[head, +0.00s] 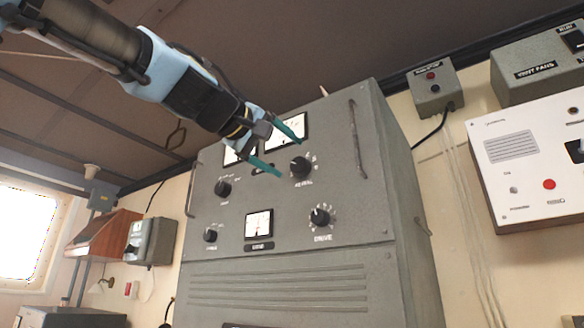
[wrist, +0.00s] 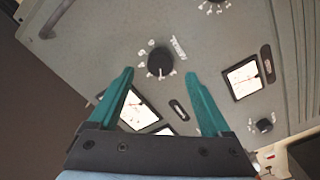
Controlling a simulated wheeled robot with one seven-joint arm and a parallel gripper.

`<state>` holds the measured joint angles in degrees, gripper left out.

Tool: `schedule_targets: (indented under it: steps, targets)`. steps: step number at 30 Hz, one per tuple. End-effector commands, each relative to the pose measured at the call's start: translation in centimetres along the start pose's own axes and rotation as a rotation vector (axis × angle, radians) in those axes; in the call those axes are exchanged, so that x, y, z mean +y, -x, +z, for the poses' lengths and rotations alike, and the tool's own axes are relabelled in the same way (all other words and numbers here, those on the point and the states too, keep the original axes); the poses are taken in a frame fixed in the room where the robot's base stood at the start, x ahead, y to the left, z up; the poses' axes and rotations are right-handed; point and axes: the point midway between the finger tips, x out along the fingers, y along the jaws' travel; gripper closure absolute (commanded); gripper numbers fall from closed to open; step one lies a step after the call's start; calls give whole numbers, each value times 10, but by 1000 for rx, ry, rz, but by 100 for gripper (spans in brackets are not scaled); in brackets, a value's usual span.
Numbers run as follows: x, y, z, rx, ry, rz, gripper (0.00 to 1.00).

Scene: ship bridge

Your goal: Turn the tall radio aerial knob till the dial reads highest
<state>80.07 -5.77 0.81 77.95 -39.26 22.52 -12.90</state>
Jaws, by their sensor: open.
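The tall grey radio cabinet (head: 305,250) stands against the wall. Its black aerial knob (head: 300,167) is at the upper right of the panel; it also shows in the wrist view (wrist: 160,62), with a light pointer mark. Two white dials sit at the top, the right one (head: 290,128) partly behind a finger; a third dial (head: 259,224) is lower. The needle readings are too small to tell. My gripper (head: 293,157) is open and empty, its teal fingers pointing at the panel; in the wrist view its tips (wrist: 160,73) lie to either side of the aerial knob. Contact cannot be told.
The drive knob (head: 320,217) is below the aerial knob, and another knob (head: 223,188) is to its left. A handle (head: 357,140) runs along the panel's right edge. A white panel (head: 535,165) and a small grey box (head: 434,88) hang on the right wall.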

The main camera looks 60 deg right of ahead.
Motion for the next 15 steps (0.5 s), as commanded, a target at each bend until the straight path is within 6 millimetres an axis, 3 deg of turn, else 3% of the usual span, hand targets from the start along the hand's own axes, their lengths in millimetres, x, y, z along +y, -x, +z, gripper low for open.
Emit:
schedule_targets:
  steps: [6,15]
  targets:
    - [-3,42,2,2,-2,0,18]
    - [-1,63,0,1,0,-1,18]
